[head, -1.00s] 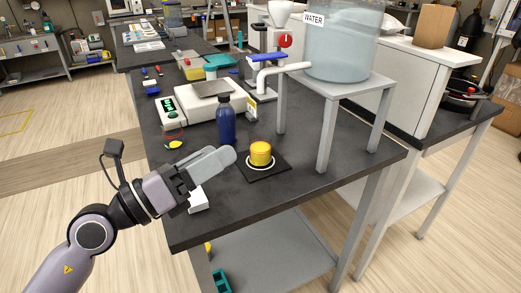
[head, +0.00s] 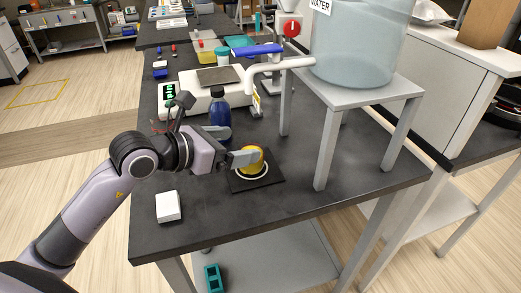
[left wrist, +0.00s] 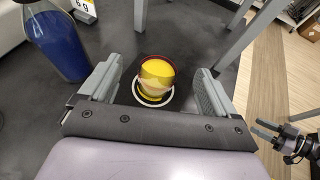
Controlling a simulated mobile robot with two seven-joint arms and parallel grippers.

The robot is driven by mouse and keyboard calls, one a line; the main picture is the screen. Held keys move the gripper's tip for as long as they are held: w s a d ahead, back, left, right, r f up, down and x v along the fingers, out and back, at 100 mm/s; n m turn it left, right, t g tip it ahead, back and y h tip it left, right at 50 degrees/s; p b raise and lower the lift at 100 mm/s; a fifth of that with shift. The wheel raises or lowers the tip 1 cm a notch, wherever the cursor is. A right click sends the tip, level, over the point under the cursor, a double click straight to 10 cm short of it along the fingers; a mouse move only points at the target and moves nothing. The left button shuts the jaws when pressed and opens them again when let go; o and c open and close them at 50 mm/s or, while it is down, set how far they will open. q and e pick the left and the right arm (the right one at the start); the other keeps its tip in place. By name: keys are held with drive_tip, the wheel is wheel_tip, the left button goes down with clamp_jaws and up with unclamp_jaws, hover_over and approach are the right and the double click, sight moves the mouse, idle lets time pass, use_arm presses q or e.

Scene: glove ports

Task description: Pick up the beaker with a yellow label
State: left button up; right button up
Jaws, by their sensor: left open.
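The beaker with a yellow label (head: 253,157) stands upright on a black mat (head: 268,181), inside a white ring. It also shows in the left wrist view (left wrist: 157,76), with a dark red rim. My left gripper (head: 240,153) is at the beaker; one finger hides part of it in the head view. In the left wrist view my left gripper (left wrist: 158,78) is open, with a finger on each side of the beaker and visible gaps between. My right gripper (left wrist: 263,132) appears small at the right of the left wrist view, its fingers apart.
A dark blue bottle (head: 219,112) stands close behind the left gripper. Behind it is a white balance (head: 200,98). A water tank (head: 358,45) sits on a grey stand (head: 350,92) to the right. A white block (head: 168,207) lies near the table's left edge.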

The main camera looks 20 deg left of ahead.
sight(260, 142)
use_arm(q)
drive_tip(key=shift+p+x, duration=0.7)
drive_tip(key=shift+x, duration=2.75)
drive_tip(key=c, duration=1.2)
